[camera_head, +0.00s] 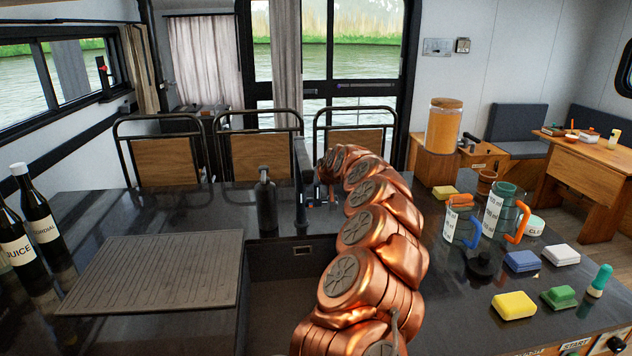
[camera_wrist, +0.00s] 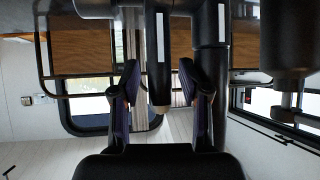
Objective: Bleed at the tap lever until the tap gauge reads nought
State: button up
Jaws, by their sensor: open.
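A black tap (camera_head: 300,185) stands at the back of the sink, and its dark column (camera_wrist: 208,60) shows in the wrist view, which is upside down. A dark rod with a pale tip (camera_wrist: 160,108) shows between the fingers of my gripper (camera_wrist: 160,90); I cannot tell for sure that it is the tap lever. My gripper is open and shows no grip on it. In the head view my gripper (camera_head: 322,195) is small, just right of the tap and partly hidden by my copper-coloured arm. No tap gauge reading is legible; pale strips show on the dark cylinders.
A dark bottle (camera_head: 266,205) stands left of the tap. A ribbed drainer (camera_head: 155,275) and juice and cordial bottles (camera_head: 40,222) are at left. A clear cup (camera_head: 461,222), a green-rimmed jug (camera_head: 503,215) and several coloured blocks, including a yellow one (camera_head: 514,306), crowd the right counter.

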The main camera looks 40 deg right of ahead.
jog(key=v, duration=0.8)
dwell(0.4)
jog(key=shift+w+d, duration=0.1)
dwell(0.4)
